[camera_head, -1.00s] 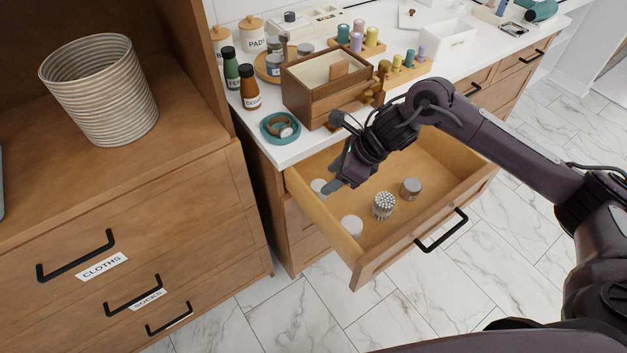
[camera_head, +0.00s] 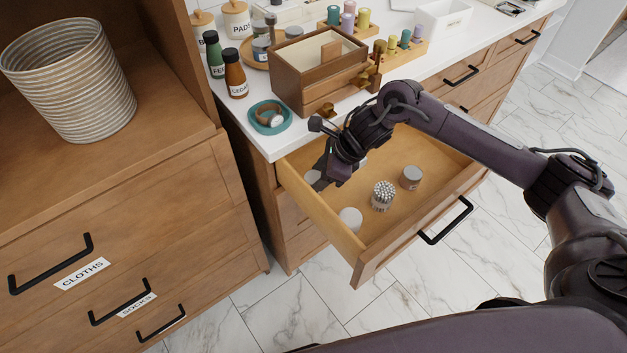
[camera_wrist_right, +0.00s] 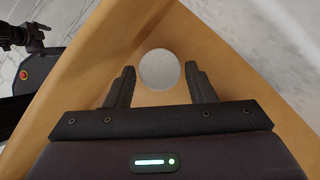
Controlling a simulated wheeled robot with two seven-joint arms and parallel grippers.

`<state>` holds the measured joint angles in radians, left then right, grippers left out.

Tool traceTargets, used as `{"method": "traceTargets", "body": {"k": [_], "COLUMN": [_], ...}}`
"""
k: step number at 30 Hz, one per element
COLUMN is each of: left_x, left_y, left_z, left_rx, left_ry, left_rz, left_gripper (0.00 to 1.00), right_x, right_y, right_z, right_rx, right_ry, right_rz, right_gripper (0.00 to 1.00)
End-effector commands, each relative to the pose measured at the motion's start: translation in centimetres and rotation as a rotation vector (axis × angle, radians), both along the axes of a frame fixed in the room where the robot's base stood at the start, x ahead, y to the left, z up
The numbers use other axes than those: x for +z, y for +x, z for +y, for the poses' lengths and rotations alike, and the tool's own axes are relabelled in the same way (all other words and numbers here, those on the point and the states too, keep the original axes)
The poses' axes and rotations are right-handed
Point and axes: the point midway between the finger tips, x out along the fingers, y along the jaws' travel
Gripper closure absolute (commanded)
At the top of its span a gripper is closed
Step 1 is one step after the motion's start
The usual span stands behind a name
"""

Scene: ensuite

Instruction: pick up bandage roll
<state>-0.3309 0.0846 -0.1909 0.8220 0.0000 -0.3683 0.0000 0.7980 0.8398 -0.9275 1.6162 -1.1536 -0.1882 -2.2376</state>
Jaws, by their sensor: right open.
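A whitish round item, seen end-on and apparently the bandage roll (camera_wrist_right: 160,69), stands in the open drawer (camera_head: 405,240). In the right wrist view it sits between the two spread fingers of my right gripper (camera_wrist_right: 159,80), with a small gap on each side. In the head view my right gripper (camera_head: 325,177) is low in the drawer's left part, and the pale item (camera_head: 312,178) beside it is partly hidden by the fingers. The gripper is open and holds nothing. My left gripper does not show.
In the drawer stand another white-topped item (camera_head: 350,219), a jar of cotton swabs (camera_head: 383,195) and a grey-lidded jar (camera_head: 411,177). The drawer's left wall (camera_head: 318,210) is close to my gripper. A wooden box (camera_head: 318,70) and a teal dish (camera_head: 270,117) stand on the counter above.

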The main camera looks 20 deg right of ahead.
Motion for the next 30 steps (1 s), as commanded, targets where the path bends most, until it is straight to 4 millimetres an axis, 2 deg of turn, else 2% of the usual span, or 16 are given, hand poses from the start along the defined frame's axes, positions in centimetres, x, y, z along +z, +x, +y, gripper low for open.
{"method": "traceTargets", "body": {"k": [6, 13, 21, 30], "left_x": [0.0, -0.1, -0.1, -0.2], "left_y": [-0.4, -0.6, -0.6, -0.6], "left_z": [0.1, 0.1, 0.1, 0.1], "left_rx": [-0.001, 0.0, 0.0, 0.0], "left_ry": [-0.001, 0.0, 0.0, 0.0], "left_rz": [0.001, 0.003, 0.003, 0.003], "left_gripper": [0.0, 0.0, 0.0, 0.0], "right_x": [-2.0, -2.2, -2.1, -1.9], "right_y": [0.5, 0.6, 0.6, 0.6], "right_z": [1.2, 1.2, 1.2, 1.2], "right_rx": [-0.001, -0.001, -0.001, -0.001], "right_ry": [0.001, -0.001, -0.001, 0.0], "right_rz": [-0.001, -0.002, -0.002, -0.003], "right_gripper": [0.51, 0.51, 0.83, 0.84]}}
